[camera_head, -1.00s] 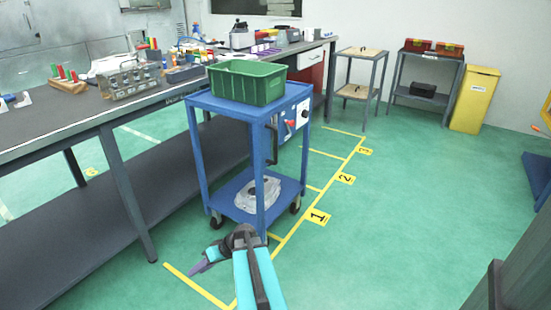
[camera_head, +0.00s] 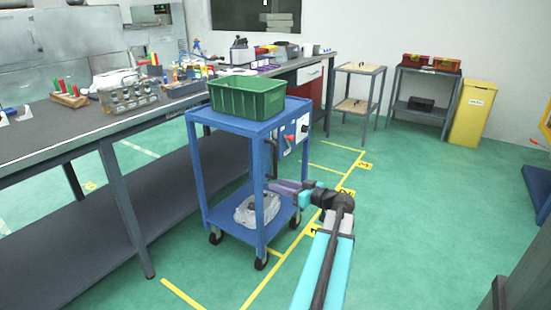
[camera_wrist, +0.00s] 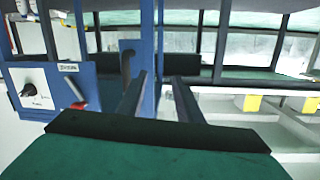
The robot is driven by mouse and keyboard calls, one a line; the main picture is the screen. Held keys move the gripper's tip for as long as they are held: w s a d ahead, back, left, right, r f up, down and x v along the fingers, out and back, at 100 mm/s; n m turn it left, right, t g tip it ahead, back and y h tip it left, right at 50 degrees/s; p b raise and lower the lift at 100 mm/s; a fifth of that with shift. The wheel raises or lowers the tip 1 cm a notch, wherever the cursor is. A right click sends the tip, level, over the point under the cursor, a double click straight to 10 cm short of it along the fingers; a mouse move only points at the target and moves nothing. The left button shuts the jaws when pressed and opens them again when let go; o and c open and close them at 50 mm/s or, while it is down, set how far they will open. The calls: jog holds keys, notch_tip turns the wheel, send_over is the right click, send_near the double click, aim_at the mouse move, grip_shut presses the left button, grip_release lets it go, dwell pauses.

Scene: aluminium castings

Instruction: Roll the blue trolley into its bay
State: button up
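The blue trolley (camera_head: 258,125) stands upright on its casters beside the bench, left of the yellow bay line. It carries a green crate (camera_head: 247,97) on top and a whitish bundle (camera_head: 257,207) on its lower shelf. A dark upright handle (camera_head: 272,155) is on its right side; it also shows in the wrist view (camera_wrist: 127,62). My gripper (camera_head: 280,187) is close to that side, near the handle's lower end. In the wrist view its two fingers (camera_wrist: 158,76) are apart with nothing gripped; the handle is just left of them. Contact cannot be told.
Yellow floor lines (camera_head: 285,255) mark bays numbered 1 to 3; my arm partly covers labels 1 and 2. The long bench (camera_head: 75,125) is left of the trolley. Two small tables (camera_head: 360,70) and a yellow bin (camera_head: 472,112) stand at the back.

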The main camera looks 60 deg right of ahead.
jog(key=s+d+r+t+h, duration=0.1)
jog(key=s+d+r+h, duration=0.1)
jog(key=s+d+r, duration=0.2)
notch_tip(320, 180, up, 2)
jog(key=s, duration=0.2)
jog(key=shift+s+d+r, duration=0.2)
jog(key=shift+s+d, duration=0.1)
jog(key=shift+w, duration=0.15)
jog(key=b, duration=0.2)
send_over(276, 175)
jog(key=shift+w+d, duration=0.25)
jog(key=shift+w, duration=0.05)
grip_shut()
